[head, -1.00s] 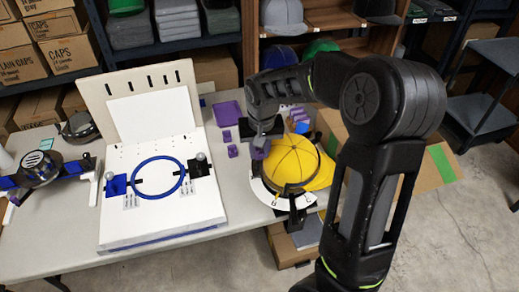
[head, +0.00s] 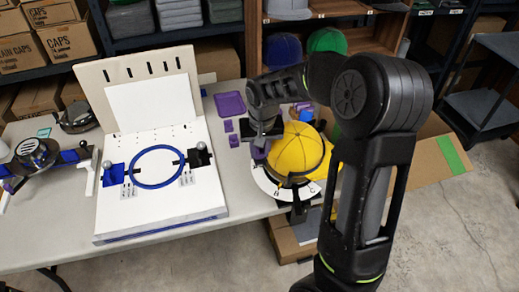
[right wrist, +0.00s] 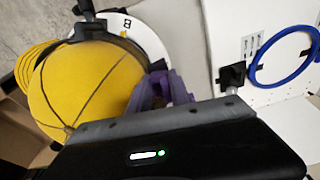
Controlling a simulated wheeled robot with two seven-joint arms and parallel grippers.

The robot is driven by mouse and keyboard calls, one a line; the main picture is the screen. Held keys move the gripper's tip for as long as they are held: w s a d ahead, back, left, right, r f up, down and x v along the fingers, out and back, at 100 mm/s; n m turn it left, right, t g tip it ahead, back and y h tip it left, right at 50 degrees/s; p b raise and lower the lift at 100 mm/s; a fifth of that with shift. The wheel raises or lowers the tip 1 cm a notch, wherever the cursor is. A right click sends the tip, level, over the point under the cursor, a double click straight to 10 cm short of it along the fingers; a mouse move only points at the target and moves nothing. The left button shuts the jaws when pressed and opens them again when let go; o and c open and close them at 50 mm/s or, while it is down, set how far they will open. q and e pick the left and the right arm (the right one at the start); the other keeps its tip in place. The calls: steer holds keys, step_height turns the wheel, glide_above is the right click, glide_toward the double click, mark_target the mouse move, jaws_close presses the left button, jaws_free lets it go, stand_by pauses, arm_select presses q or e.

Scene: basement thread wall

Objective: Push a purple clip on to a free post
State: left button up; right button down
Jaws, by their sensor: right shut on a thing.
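A purple clip (head: 258,155) shows under my right gripper (head: 261,145), at the left side of the yellow cap (head: 297,149). The gripper is shut on it, with its fingertips mostly hidden. In the right wrist view the clip (right wrist: 163,91) shows beyond the grey gripper edge, close beside the cap (right wrist: 80,85) and the white lettered ring (right wrist: 140,27) around it. I cannot tell whether the clip touches a post; no post shows clearly there. Two small purple pieces (head: 233,140) lie on the table left of the gripper. My left gripper is out of view.
A white board with a blue hoop (head: 157,184) stands left of the gripper. A purple tray (head: 230,104) lies behind the small purple pieces. Open cardboard boxes (head: 437,162) are at the right. A dark band clasps the cap. Shelves with caps stand behind.

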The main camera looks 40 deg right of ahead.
steer(key=shift+s+d+f, duration=0.25)
steer(key=shift+s+d, duration=0.05)
steer(key=shift+s, duration=0.05)
stand_by(0.6)
steer(key=c, duration=1.4)
jaws_free()
steer(key=shift+c, duration=0.2)
steer(key=o, duration=0.3)
steer(key=shift+r, duration=0.15)
steer(key=shift+w+r, duration=0.1)
steer(key=shift+r, duration=0.25)
steer(key=r, duration=0.4)
steer(key=s+a+r, duration=0.1)
steer(key=r, duration=0.2)
steer(key=shift+b, duration=0.3)
